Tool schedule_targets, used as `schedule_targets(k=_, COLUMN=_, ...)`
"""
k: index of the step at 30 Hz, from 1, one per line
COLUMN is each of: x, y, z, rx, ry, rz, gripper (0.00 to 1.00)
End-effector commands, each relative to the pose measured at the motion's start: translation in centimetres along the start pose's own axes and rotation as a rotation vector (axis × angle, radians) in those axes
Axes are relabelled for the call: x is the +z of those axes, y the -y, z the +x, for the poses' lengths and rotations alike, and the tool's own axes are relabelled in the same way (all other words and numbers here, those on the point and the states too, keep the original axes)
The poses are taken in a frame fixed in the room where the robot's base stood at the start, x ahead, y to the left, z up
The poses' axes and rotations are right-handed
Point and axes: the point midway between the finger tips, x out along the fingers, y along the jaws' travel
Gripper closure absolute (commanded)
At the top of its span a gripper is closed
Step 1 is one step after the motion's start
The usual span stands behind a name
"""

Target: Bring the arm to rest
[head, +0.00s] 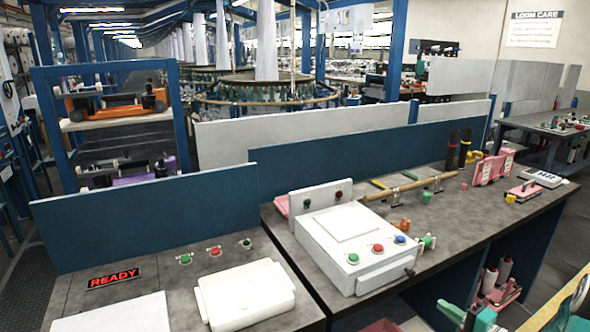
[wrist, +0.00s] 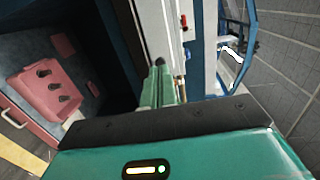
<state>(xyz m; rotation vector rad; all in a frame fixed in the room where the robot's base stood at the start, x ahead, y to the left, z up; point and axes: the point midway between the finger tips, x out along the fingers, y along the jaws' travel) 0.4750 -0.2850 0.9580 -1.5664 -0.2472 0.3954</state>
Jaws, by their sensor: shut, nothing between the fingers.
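My gripper (wrist: 158,86) shows in the wrist view as green fingers beyond a teal and dark housing. The fingers are together with nothing between them. They point past a pale upright panel (wrist: 160,30) and a blue post (wrist: 203,50), and I cannot tell the exact gap. In the head view, teal parts at the bottom right edge look like part of my arm, but the fingertips cannot be made out there.
A grey workbench (head: 240,232) carries a white control box (head: 352,240), a white tray (head: 243,292) and a READY sign (head: 113,279). A pink case (wrist: 55,92) lies at the left of the wrist view. A blue partition (head: 365,150) stands behind the bench.

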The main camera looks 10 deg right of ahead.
Motion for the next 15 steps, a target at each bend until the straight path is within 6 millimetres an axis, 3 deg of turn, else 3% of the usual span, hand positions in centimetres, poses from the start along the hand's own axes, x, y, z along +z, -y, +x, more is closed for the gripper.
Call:
schedule_targets(k=3, x=5.5, y=3.0, z=2.7, rx=0.09, ry=0.176, rz=-0.041, gripper=1.0)
schedule_targets(k=7, x=12.2, y=5.4, z=4.2, rx=0.231, ry=0.366, rz=-0.101, gripper=1.0)
schedule_targets(k=11, x=18.3, y=7.0, z=4.3, rx=0.384, ry=0.517, rz=-0.183, gripper=1.0)
schedule_targets(k=15, x=23.8, y=8.2, z=3.1, rx=0.55, ry=0.632, rz=-0.301, gripper=1.0)
